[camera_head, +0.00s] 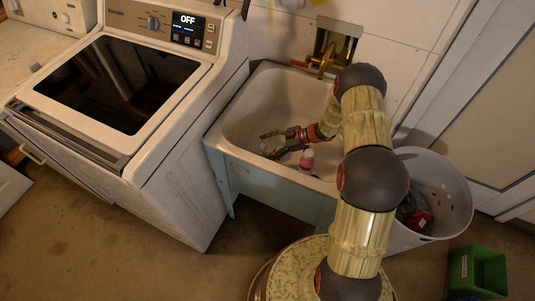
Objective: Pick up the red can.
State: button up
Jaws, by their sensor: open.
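A small pinkish-red cylinder with a pale top (307,160) stands in the sink basin (241,122), near its front right. It looks like the red can, but it is too small to be sure. My gripper (266,144) is inside the basin, to the left of and slightly beyond the cylinder. Its fingers point left and are spread apart, with nothing seen between them. My arm comes in from the right and hides the right part of the sink.
A white washing machine (176,165) stands left of the sink. A white basket (445,180) with dark and red items stands at the right. A green bin (478,271) is on the floor at the lower right. A brass faucet (328,62) is above the sink.

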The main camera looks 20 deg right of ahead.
jog(key=b+x, duration=0.1)
jog(key=x, duration=0.2)
jog(key=c, duration=0.3)
jog(key=c, duration=1.1)
